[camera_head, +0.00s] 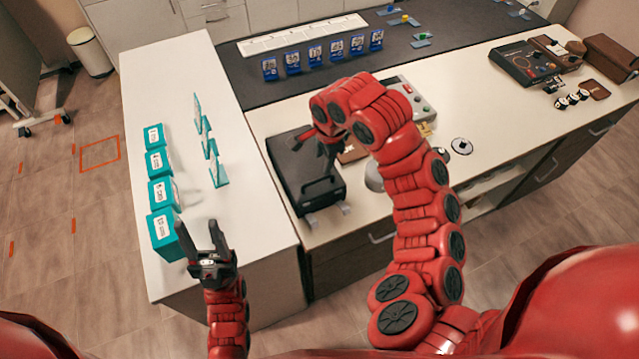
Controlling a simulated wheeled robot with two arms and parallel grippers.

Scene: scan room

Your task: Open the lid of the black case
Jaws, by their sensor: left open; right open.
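The black case (290,165) sits on the beige worktop, beside the white counter. Its handle is on the near side, with two silver tabs (312,221) at the front edge. The lid looks down, though my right gripper and arm hide part of the case's far right side. My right gripper (316,146) is open over the far right part of the case; whether it touches the lid cannot be told. My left gripper (208,238) is open and empty, near the front edge of the white counter, left of the case and apart from it.
Several teal boxes (160,194) and teal upright cards (218,172) stand on the white counter (165,80). Several blue packs (315,55) stand on the dark mat behind. A grey device (422,105) is right of the case, partly behind my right arm. A black console (527,62) stands further right.

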